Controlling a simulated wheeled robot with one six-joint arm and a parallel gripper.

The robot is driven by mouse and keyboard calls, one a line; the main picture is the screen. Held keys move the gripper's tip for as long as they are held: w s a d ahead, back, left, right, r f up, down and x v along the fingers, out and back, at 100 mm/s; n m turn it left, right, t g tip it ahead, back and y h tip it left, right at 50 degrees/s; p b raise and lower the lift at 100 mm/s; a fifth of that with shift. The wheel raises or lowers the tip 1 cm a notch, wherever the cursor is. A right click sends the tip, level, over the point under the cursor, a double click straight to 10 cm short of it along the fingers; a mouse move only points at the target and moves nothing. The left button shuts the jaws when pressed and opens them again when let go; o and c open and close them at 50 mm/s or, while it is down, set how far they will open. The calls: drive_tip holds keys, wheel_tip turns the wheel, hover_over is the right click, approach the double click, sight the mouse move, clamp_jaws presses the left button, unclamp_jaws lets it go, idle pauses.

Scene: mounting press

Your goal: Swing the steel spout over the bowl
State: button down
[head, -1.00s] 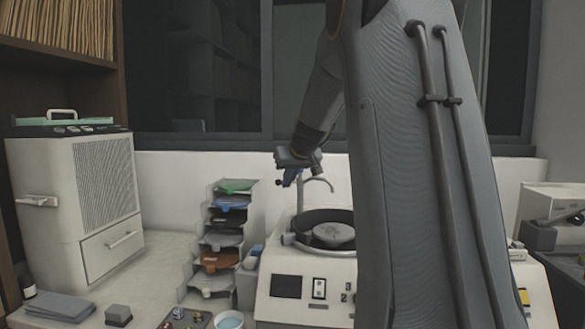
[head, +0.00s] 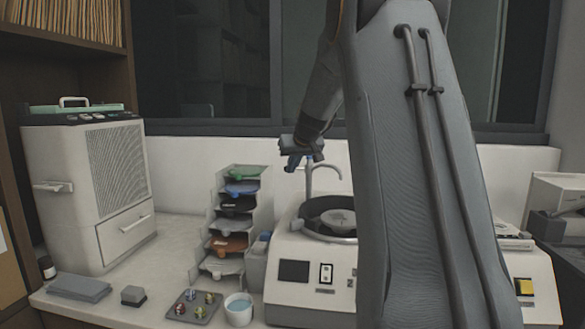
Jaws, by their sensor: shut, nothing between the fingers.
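The steel spout (head: 327,167) is a thin curved pipe that rises behind the round bowl (head: 311,218) of the white machine. Its upper end bends over to the right. The dark-rimmed bowl holds a grey disc (head: 338,220). My gripper (head: 293,168) is shut and empty at the upper part of the spout, just left of its bend. I cannot tell whether it touches the pipe. My arm hides the right part of the machine.
A rack of coloured discs (head: 232,222) stands left of the machine. In front of it are a cup of bluish liquid (head: 239,310) and a small tray with several parts (head: 193,307). A white cabinet unit (head: 92,190) stands at the left. The counter between has free room.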

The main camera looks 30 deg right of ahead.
drive_tip(key=shift+w+b, duration=0.95)
drive_tip(key=shift+w, duration=1.75)
